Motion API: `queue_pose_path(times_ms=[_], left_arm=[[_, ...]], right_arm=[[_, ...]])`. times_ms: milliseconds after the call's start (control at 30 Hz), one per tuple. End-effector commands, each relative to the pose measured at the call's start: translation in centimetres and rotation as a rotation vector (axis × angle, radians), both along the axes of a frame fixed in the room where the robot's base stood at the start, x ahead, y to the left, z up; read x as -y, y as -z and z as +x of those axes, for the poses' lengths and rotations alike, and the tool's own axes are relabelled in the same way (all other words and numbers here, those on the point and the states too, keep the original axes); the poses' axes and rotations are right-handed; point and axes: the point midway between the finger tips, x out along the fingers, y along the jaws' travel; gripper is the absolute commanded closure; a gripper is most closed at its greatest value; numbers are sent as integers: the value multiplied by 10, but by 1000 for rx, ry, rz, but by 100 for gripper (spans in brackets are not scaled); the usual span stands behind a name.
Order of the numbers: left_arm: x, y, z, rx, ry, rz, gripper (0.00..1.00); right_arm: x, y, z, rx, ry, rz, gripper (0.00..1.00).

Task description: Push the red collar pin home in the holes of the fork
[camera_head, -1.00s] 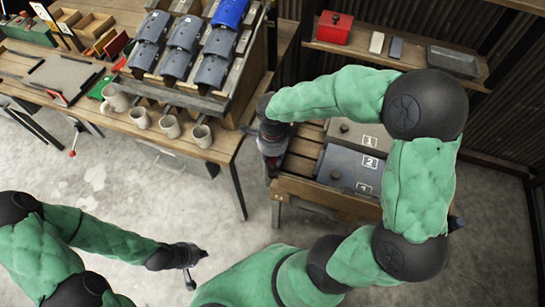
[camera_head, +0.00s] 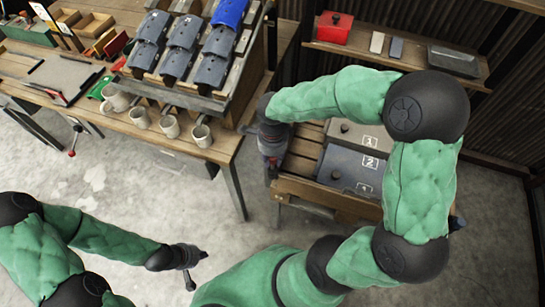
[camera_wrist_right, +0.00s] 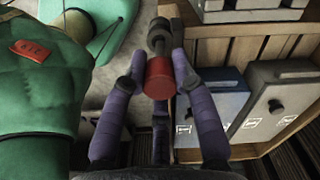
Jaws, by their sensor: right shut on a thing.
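The red collar (camera_wrist_right: 159,78) of the pin sits between the purple fingers of my right gripper (camera_wrist_right: 158,72) in the right wrist view. The gripper is shut on the pin. Dark round parts (camera_wrist_right: 160,32) lie just beyond the collar, in line with it; I cannot tell how deep the pin sits in the fork's holes. In the head view my right gripper (camera_head: 271,150) is at the left end of the wooden crate bench, and the arm hides much there. My left gripper (camera_head: 190,268) hangs over the floor at lower left, far from the pin; its fingers are too small to read.
A slatted wooden bench (camera_head: 312,190) holds grey numbered boxes (camera_head: 352,166) right of my right gripper. A workbench (camera_head: 215,150) with several mugs and a rack of grey parts stands at left. A shelf with a red box (camera_head: 334,27) is behind. The floor between is clear.

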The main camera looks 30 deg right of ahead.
Motion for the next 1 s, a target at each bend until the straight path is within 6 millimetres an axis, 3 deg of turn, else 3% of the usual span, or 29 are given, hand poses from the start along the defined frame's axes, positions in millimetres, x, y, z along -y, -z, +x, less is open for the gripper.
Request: queue_pose_path(times_ms=[1000], left_arm=[[0, 13, 0, 0, 0, 0, 100]], right_arm=[[0, 13, 0, 0, 0, 0, 100]])
